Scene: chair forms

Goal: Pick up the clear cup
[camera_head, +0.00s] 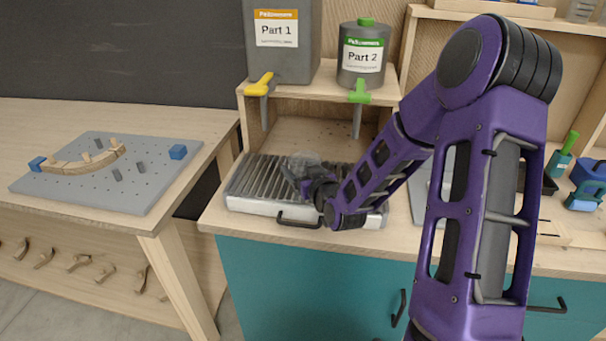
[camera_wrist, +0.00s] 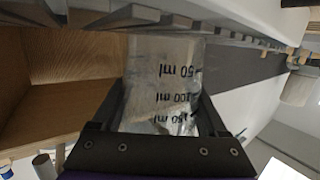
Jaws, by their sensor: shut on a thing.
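The clear cup (camera_wrist: 165,80) has black millilitre marks on its side and sits between the two dark fingers of my gripper (camera_wrist: 165,115) in the wrist view. The fingers are shut on it, one on each side. In the head view the cup (camera_head: 303,160) is a faint see-through shape over the slatted metal drip tray (camera_head: 250,183). My gripper (camera_head: 300,180) is there too, low over the tray and partly hidden by my purple arm. I cannot tell whether the cup touches the slats.
A grey Part 1 container (camera_head: 284,55) with a yellow tap (camera_head: 260,84) and a Part 2 container (camera_head: 362,70) with a green tap (camera_head: 358,97) stand on a shelf above the tray. A grey pegboard (camera_head: 110,185) with a curved wooden piece lies on the left table.

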